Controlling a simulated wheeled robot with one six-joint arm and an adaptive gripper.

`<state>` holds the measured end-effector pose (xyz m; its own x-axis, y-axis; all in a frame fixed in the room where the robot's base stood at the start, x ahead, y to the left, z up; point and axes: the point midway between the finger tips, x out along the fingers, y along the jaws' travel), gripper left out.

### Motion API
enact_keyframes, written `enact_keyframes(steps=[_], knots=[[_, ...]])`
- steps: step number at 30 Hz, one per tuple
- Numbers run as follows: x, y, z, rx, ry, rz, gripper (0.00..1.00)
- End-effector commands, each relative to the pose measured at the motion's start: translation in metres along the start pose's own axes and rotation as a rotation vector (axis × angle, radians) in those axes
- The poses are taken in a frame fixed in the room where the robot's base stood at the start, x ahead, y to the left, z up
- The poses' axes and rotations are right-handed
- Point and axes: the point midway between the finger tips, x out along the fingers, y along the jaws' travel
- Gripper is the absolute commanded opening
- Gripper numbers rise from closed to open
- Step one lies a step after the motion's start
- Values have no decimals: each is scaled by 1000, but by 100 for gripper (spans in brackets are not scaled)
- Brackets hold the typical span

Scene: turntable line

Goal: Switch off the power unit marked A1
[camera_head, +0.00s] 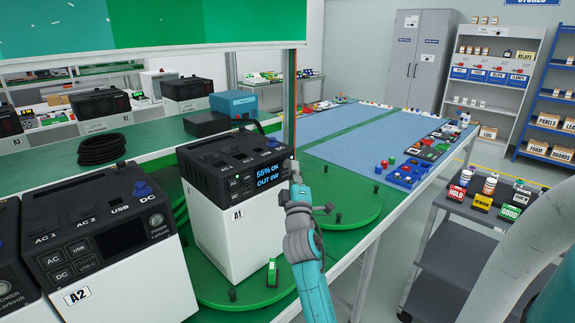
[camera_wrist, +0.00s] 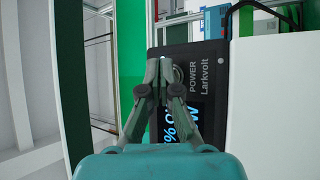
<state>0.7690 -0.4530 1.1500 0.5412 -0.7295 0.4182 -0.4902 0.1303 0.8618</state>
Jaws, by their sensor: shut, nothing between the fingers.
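The power unit marked A1 (camera_head: 233,235) is a white box with a black top and sloped front panel, standing on a green turntable. Its lit display (camera_head: 268,175) reads 55% OK, OUT 0W. My gripper (camera_head: 294,166) is at the right end of that panel, its fingers shut and empty. In the wrist view the unit's dark panel (camera_wrist: 212,95) appears turned sideways, with the words POWER and Larkvolt. My shut fingertips (camera_wrist: 165,62) are beside the round power button (camera_wrist: 178,74), which they partly cover. I cannot tell whether they touch it.
A similar unit marked A2 (camera_head: 135,285) stands at the left, its display dark. The green turntable (camera_head: 335,205) has several small dark posts. A small green block (camera_head: 272,273) stands in front of A1. A grey cart (camera_head: 475,215) with signs and bottles is at the right.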

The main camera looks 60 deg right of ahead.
Motion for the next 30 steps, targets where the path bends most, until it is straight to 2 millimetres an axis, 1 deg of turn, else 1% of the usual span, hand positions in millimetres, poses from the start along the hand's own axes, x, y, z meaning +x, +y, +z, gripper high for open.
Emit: enact_keyframes(steps=[22, 30], knots=[[4, -2, -3, 0, 1, 0, 0], [-1, 1, 1, 0, 0, 0, 0]])
